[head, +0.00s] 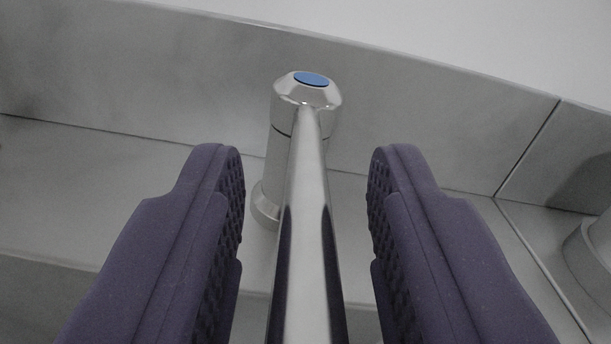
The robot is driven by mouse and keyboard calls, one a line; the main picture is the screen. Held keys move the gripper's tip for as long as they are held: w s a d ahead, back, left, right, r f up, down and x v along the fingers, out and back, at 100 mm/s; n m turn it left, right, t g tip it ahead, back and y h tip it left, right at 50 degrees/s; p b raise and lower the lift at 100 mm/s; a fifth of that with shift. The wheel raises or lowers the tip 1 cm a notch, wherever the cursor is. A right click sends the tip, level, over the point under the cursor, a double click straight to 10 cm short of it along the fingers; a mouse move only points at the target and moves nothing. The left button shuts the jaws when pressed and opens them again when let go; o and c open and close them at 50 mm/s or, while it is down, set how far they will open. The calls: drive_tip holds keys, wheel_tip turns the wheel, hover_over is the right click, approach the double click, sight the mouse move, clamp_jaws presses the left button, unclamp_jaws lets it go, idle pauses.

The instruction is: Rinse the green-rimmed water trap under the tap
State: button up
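The tap (301,112) stands upright on a grey ledge, a chrome column with a blue disc on its top. Its long chrome spout (305,215) runs from the column toward me, down to the bottom edge of the picture. My gripper (305,180) is open, with one purple ridged finger on each side of the spout. A gap shows between the spout and each finger, and nothing is held. The green-rimmed water trap is not in view.
A grey metal backsplash (200,75) rises behind the tap, under a pale wall. The ledge (90,190) is clear to the left. A rounded grey object (594,245) is cut off at the right edge, beyond a seam in the ledge.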

drive_tip(key=shift+c, duration=0.3)
clamp_jaws()
drive_tip(key=shift+d, duration=0.1)
drive_tip(key=d+n+y, duration=0.1)
drive_tip(key=n+g+y, duration=0.1)
drive_tip(key=y, duration=0.1)
drive_tip(key=shift+w+d+y, duration=0.3)
drive_tip(key=shift+d, duration=0.05)
drive_tip(key=shift+o, duration=0.3)
unclamp_jaws()
